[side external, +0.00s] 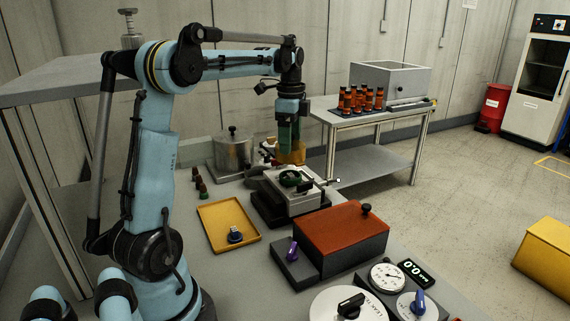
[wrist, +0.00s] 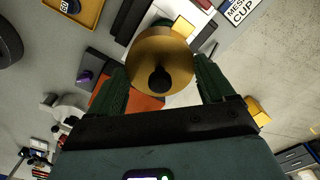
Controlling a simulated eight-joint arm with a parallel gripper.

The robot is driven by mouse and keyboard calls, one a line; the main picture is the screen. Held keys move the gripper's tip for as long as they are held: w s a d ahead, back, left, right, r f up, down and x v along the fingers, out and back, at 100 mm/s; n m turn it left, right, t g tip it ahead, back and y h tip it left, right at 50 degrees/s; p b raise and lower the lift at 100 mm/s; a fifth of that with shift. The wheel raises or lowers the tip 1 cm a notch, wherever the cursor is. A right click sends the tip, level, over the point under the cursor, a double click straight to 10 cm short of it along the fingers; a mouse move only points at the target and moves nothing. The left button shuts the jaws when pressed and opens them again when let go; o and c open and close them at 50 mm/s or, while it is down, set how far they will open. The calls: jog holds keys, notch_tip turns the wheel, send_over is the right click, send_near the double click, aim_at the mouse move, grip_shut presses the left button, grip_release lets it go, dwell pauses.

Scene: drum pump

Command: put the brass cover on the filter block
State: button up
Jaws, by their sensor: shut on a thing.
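My gripper (side external: 289,141) points down and is shut on the brass cover (side external: 294,155). In the wrist view the brass cover (wrist: 148,52) is a round brass disc with a black knob, between the two dark green fingers. The filter block (side external: 297,203) is a white block on a dark base, with a green ring (side external: 290,179) on its top. The cover hangs above and slightly behind the ring in the side view, with a gap below it. In the wrist view the cover hides most of the block (wrist: 193,16).
A red-orange box (side external: 342,236) with a black knob stands in front of the block. A yellow tray (side external: 212,215) holds a small dark-blue knobbed part. A metal pot (side external: 232,154) stands behind. Gauges and dials (side external: 388,276) fill the front right of the bench.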

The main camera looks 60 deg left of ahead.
jog(key=shift+w+a+f, duration=0.15)
jog(key=shift+a, duration=0.15)
jog(key=shift+a+f, duration=0.1)
jog(key=shift+f, duration=1.35)
jog(key=shift+f, duration=0.25)
jog(key=shift+f, duration=0.35)
jog(key=shift+f, duration=1.45)
dwell(1.1)
jog(key=o, duration=1.1)
jog(key=shift+c, duration=0.2)
